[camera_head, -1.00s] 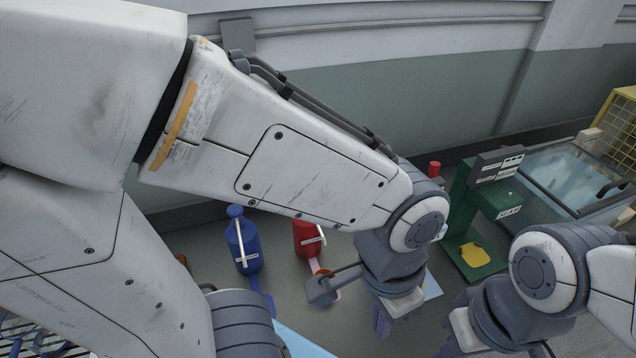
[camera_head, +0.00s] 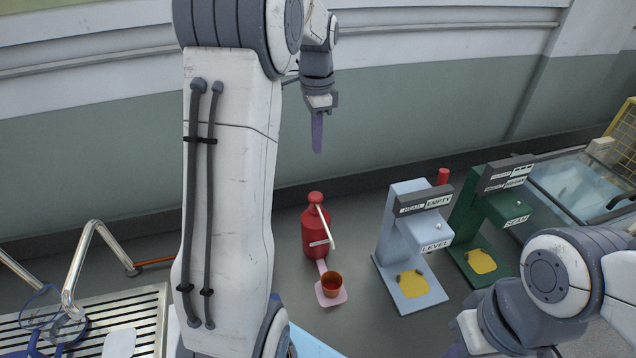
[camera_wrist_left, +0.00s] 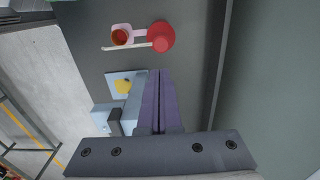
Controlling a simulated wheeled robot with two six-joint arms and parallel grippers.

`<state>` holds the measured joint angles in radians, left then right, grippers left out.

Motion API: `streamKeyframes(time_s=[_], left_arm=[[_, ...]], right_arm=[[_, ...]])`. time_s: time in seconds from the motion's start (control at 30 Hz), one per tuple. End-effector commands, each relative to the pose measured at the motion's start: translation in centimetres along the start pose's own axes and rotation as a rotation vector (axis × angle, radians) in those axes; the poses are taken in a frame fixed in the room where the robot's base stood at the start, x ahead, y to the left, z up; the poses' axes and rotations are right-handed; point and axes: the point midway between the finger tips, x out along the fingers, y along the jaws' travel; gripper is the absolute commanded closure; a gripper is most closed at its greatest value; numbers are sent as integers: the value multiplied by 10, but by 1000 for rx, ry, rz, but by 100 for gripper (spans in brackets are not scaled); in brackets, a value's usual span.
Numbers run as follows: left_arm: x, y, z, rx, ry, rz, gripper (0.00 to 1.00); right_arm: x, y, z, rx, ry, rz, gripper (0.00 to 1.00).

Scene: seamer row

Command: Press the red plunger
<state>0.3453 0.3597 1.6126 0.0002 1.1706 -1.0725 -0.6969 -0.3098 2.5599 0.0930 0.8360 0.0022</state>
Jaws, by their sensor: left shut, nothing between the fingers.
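The red dispenser (camera_head: 316,240) stands upright on the floor-grey surface, with a rounded red plunger (camera_head: 316,197) on top and a pale lever (camera_head: 325,228) along its side. The left wrist view shows the red plunger (camera_wrist_left: 160,43) from above. A small orange-red cup (camera_head: 331,283) stands on a pink pad in front of it. My left gripper (camera_head: 317,148) is shut and empty, pointing down, well above the dispenser and apart from it. Its closed purple fingers also show in the left wrist view (camera_wrist_left: 159,74). My right gripper (camera_head: 462,346) is partly cut off at the lower edge.
A pale blue machine (camera_head: 389,247) labelled LEVEL and a green machine (camera_head: 465,215) labelled SEAM stand to the right, each with a yellow pad. A glass-topped case (camera_head: 575,175) lies beyond. A metal rack (camera_head: 90,318) is at lower left.

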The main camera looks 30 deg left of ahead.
Motion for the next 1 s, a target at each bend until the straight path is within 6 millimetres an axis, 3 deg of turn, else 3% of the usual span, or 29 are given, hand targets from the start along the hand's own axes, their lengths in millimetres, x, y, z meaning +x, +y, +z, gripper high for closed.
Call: streamKeyframes(time_s=[0.47,1.0], left_arm=[[7,-3,2,2,-1,1,100],[108,-2,2,1,-3,5,100]], right_arm=[[-2,0,0,0,0,0,100],[-30,-2,-2,0,0,0,100]])
